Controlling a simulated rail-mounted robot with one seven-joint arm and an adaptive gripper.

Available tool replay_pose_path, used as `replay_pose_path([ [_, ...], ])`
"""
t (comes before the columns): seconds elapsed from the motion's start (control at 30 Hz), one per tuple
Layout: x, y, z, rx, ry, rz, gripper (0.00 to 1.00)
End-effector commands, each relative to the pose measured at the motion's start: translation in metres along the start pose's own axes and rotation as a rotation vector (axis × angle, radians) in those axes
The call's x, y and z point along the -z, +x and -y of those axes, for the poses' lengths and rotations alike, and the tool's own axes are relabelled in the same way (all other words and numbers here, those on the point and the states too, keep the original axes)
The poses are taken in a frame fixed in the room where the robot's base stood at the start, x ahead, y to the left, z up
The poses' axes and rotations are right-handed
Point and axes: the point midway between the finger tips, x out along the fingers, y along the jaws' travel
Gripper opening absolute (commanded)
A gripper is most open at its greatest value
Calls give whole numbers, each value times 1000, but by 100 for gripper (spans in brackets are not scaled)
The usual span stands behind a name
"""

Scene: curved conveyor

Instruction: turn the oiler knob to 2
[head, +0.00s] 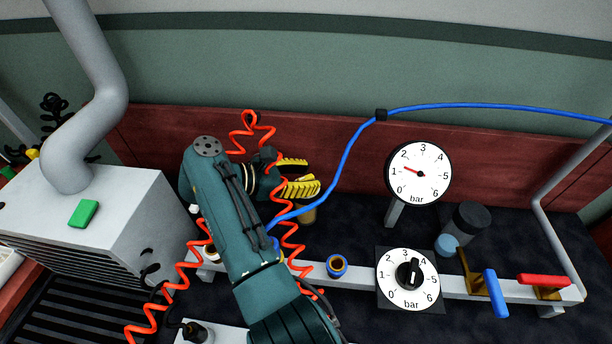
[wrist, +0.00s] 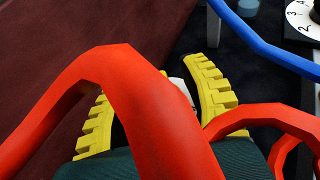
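My gripper (head: 312,173) has yellow ribbed fingers, held apart with a gap between them, above the back of the dark bench. In the wrist view, a small whitish thing (wrist: 183,91) shows between the fingers, mostly hidden by a red hose; I cannot tell whether it is the oiler knob or whether the fingers touch it. A tan cylindrical part (head: 307,214) shows just below the fingers, partly covered. No oiler scale or number is readable. A separate bar dial with a black knob (head: 409,274) stands to the right, clear of my gripper.
Red coiled hoses (head: 290,235) hang around my arm, one crossing close before the wrist camera. A blue hose (head: 345,165) arches beside the fingers. A round gauge (head: 419,174) stands right, reading about 1. Blue (head: 494,293) and red (head: 543,280) levers sit far right.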

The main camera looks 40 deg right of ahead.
Motion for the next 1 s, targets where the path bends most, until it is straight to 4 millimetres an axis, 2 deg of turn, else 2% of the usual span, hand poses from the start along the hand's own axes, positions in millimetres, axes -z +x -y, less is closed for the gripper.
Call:
replay_pose_path([
  [0.17,1,-1,0,-1,-2,-1,44],
  [0.27,2,-8,0,-3,-3,-1,44],
  [0.5,0,-57,-1,-4,-2,-1,44],
  [0.6,0,-66,0,-1,-2,-1,44],
  [0.77,0,-75,0,-1,-1,-1,44],
  [1.0,1,-76,0,-1,-1,-1,44],
])
